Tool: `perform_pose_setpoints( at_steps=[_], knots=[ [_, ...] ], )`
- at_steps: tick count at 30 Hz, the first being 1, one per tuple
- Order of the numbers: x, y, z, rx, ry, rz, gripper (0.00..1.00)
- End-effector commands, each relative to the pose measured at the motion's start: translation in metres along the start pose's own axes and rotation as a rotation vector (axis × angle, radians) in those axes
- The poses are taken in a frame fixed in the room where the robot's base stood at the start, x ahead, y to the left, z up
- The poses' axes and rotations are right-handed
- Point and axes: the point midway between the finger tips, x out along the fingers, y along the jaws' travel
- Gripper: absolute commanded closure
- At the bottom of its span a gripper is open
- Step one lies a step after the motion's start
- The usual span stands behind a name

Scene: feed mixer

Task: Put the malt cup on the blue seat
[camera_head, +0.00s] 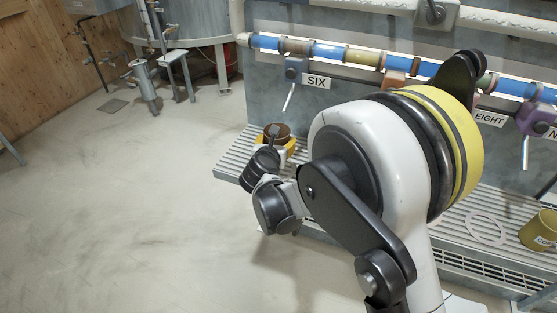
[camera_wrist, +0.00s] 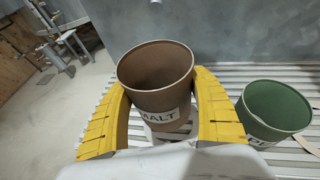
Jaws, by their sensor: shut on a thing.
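The brown malt cup (camera_wrist: 157,72), labelled MALT, is upright between the two yellow fingers of my gripper (camera_wrist: 160,92) in the wrist view. The fingers are shut on its sides. In the head view the cup (camera_head: 277,131) and my gripper (camera_head: 282,146) are over the left end of the slatted ledge, near the wall panel. Whether the cup's base touches the ledge I cannot tell. I cannot make out a blue seat in either view; my arm hides much of the ledge.
A green cup (camera_wrist: 275,110) stands right of my gripper on the slatted ledge (camera_wrist: 300,78). A yellow cup (camera_head: 540,230) and a pale ring (camera_head: 487,228) are at the ledge's right. A blue valve (camera_head: 293,68) marked SIX hangs above. The floor at left is clear.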

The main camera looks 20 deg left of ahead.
Motion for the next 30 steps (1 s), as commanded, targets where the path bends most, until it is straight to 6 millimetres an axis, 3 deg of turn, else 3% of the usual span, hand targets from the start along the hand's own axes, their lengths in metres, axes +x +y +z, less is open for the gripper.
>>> perform_pose_setpoints(
  at_steps=[2,10,17,30],
  knots=[
    [0.011,-0.003,-0.002,-0.001,0.0,-0.001,0.61],
    [0.018,-0.002,-0.023,-0.001,0.0,0.0,0.61],
    [0.033,-0.001,-0.062,-0.001,0.0,0.0,0.61],
    [0.038,-0.002,-0.063,-0.001,0.0,0.0,0.61]
  ],
)
